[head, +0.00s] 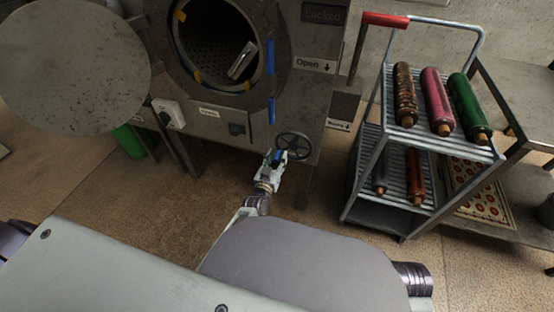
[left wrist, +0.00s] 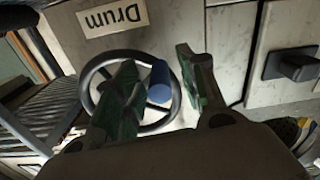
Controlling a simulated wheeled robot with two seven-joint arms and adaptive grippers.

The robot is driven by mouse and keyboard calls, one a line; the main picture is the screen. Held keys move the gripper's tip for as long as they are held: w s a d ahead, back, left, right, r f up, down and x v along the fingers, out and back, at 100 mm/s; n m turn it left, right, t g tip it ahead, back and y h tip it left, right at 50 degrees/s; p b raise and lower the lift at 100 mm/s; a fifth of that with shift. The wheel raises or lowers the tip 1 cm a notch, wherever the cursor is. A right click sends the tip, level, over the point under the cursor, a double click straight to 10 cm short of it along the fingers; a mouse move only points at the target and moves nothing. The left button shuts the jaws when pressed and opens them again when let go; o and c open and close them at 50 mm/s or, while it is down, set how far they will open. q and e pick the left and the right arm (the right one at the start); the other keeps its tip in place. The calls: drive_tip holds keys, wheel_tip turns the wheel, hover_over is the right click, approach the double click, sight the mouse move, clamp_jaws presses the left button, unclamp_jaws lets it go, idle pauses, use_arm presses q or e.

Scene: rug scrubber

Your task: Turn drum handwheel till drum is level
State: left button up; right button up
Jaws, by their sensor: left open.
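The drum handwheel (head: 305,147) is a dark spoked wheel low on the front of the grey machine. In the left wrist view the wheel (left wrist: 88,75) has a blue knob (left wrist: 158,82) and sits beside a plate reading "Drum" (left wrist: 113,18). My left gripper (head: 276,159) is at the wheel's left side. In the wrist view its open green fingers (left wrist: 165,88) stand on either side of the blue knob; contact cannot be told. The perforated drum (head: 205,50) shows through the round opening, with a tilted metal piece (head: 241,60) inside. My right gripper is not in view.
A large round door (head: 70,65) stands open at left. A wire-shelf cart (head: 385,160) with coloured rolls stands right of the machine, beside a metal table (head: 520,85). A green bin (head: 128,140) is at left. Brown floor (head: 150,200) is clear before the machine.

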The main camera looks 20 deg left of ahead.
use_arm(q)
clamp_jaws()
idle(0.3)
drive_tip(key=shift+a, duration=0.1)
